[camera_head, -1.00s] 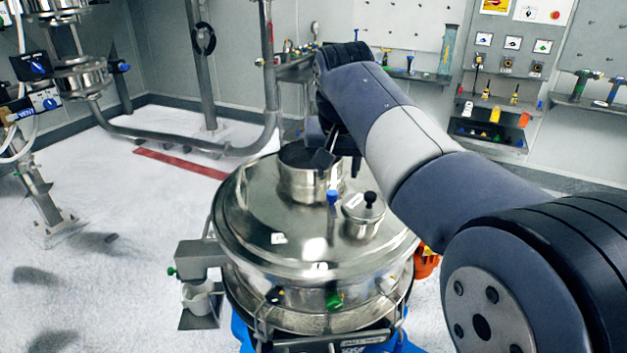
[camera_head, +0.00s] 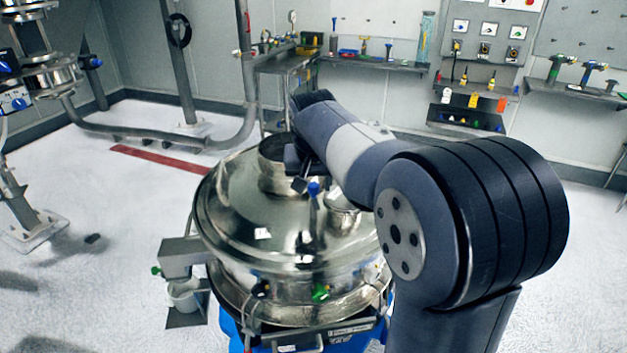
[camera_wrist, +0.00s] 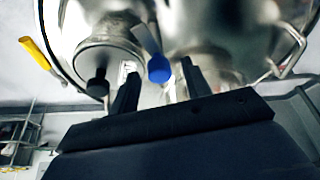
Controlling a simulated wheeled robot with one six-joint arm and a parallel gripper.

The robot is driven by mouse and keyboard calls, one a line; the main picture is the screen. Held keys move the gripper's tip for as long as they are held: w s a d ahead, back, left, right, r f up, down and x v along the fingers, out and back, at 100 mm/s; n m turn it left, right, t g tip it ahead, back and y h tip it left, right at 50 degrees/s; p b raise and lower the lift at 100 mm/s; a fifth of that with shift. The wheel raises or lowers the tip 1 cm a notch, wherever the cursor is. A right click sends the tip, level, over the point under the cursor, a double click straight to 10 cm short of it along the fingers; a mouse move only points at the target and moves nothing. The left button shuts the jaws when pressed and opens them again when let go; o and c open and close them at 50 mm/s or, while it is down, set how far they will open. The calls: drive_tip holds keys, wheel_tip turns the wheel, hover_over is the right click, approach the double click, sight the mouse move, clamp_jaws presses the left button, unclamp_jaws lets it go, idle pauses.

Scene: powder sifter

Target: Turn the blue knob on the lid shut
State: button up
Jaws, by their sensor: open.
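The blue knob (camera_head: 314,188) stands on the steel lid (camera_head: 243,211) of the sifter, beside the lid's central collar. In the wrist view the blue knob (camera_wrist: 159,68) sits at the end of a flat pale metal lever, between my two fingers. My gripper (camera_wrist: 157,78) is open, with a dark finger on each side of the knob and a gap to each. In the head view my gripper (camera_head: 300,180) is low over the lid by the knob, partly hidden by my arm. I cannot tell whether a finger touches the lever.
A small steel port with a black knob (camera_wrist: 97,84) is beside the blue one. A yellow handle (camera_wrist: 35,53) shows at the lid's edge. A green knob (camera_head: 320,291) is on the sifter's front.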

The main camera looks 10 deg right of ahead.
drive_tip(key=shift+c, duration=0.5)
drive_tip(key=c, duration=0.9)
drive_tip(key=n, duration=0.2)
drive_tip(key=n+y, duration=0.1)
drive_tip(key=n, duration=0.1)
drive_tip(key=shift+d+y+p, duration=0.2)
drive_tip(key=shift+y+p, duration=0.1)
drive_tip(key=shift+p, duration=0.05)
drive_tip(key=n, duration=0.2)
drive_tip(key=n+y, duration=0.1)
drive_tip(key=n, duration=0.1)
drive_tip(key=shift+w+d+y, duration=0.1)
drive_tip(key=shift+y, duration=0.2)
drive_tip(key=n, duration=0.3)
drive_tip(key=n+g+y, duration=0.1)
drive_tip(key=n, duration=0.1)
drive_tip(key=shift+w+d+n+g+y+p, duration=0.1)
drive_tip(key=shift+n+g+y+p, duration=0.2)
drive_tip(key=shift+n+p, duration=0.1)
drive_tip(key=shift+n+g+y+p, duration=0.3)
drive_tip(key=shift+n+g, duration=0.4)
drive_tip(key=shift+n, duration=1.3)
